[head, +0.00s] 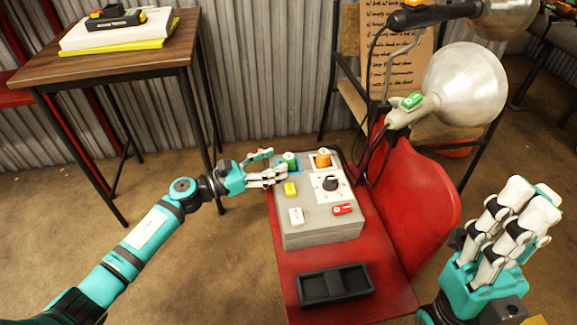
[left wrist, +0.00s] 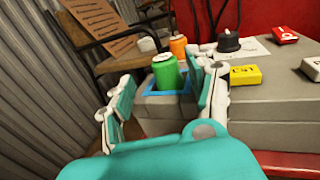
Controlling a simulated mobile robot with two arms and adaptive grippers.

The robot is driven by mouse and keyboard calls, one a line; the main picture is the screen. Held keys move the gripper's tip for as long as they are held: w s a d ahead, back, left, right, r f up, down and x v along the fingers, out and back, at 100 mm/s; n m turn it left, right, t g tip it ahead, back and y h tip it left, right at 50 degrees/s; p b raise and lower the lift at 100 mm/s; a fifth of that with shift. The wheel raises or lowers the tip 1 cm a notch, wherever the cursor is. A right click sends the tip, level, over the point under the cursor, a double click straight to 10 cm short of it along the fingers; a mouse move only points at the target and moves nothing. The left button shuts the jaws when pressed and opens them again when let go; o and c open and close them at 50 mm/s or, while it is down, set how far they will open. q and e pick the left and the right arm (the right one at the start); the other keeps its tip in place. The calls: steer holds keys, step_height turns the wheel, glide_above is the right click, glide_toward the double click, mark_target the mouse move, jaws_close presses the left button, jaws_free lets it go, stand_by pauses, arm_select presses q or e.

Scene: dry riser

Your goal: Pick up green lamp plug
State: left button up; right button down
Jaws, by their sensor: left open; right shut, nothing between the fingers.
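The green lamp plug (head: 289,160) stands upright at the back left of a grey control box, inside a blue square outline. In the left wrist view the plug (left wrist: 166,72) is a green cylinder with a pale top, between the open fingers of my left gripper (left wrist: 160,95). In the head view my left gripper (head: 268,170) reaches in from the left beside the plug. I cannot tell whether a finger touches it. My right gripper (head: 520,205) is shut and empty at the lower right, away from the box.
The grey box (head: 320,232) sits on a red bench (head: 290,265) and carries an orange plug (head: 322,158), a black knob (head: 330,184) and several labelled blocks. A black tray (head: 335,284) lies in front. A lamp (head: 465,85) stands at the back right and a wooden table (head: 110,55) at the left.

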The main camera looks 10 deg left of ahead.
mark_target(283, 161)
arm_select(q)
steer(key=b+x, duration=0.1)
steer(key=x, duration=0.3)
steer(key=shift+d, duration=0.45)
jaws_close()
